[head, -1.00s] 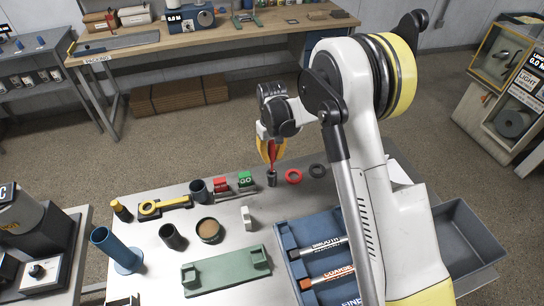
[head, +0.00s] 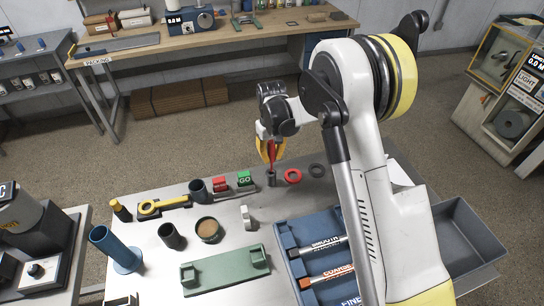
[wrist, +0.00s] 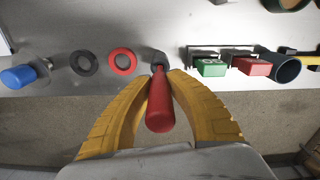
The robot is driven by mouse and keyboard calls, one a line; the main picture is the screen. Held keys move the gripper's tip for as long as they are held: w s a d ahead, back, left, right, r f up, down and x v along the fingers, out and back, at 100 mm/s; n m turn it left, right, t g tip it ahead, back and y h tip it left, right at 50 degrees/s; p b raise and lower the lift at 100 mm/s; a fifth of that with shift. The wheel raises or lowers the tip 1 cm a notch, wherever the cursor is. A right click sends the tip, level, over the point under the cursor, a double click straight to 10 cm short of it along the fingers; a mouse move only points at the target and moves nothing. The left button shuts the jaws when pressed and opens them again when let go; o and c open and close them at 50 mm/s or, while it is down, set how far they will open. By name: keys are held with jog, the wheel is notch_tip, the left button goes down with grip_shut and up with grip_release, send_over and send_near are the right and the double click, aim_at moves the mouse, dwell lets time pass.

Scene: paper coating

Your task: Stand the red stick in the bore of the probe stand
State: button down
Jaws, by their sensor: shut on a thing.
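My gripper (head: 270,154) points down at the table's far edge, its yellow fingers shut on the red stick (wrist: 160,108). The stick stands about upright in the head view. Its lower end meets the top of a small dark grey cylinder, which looks like the probe stand (head: 271,179). The stand also shows in the wrist view (wrist: 159,58), just beyond the fingertips and partly hidden by the stick and fingers. The bore is hidden, so I cannot tell how far the stick's tip is inside it.
A red ring (head: 293,175) and a dark ring (head: 317,170) lie right of the stand. A green GO block (head: 245,178) and a red block (head: 221,183) stand close on its left. A blue tray (head: 284,238) with labelled sticks lies nearer. The table edge is close behind the stand.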

jog(key=shift+s+d+f+b, duration=0.1)
jog(key=shift+s+f+b, duration=0.15)
jog(key=shift+f+b, duration=0.35)
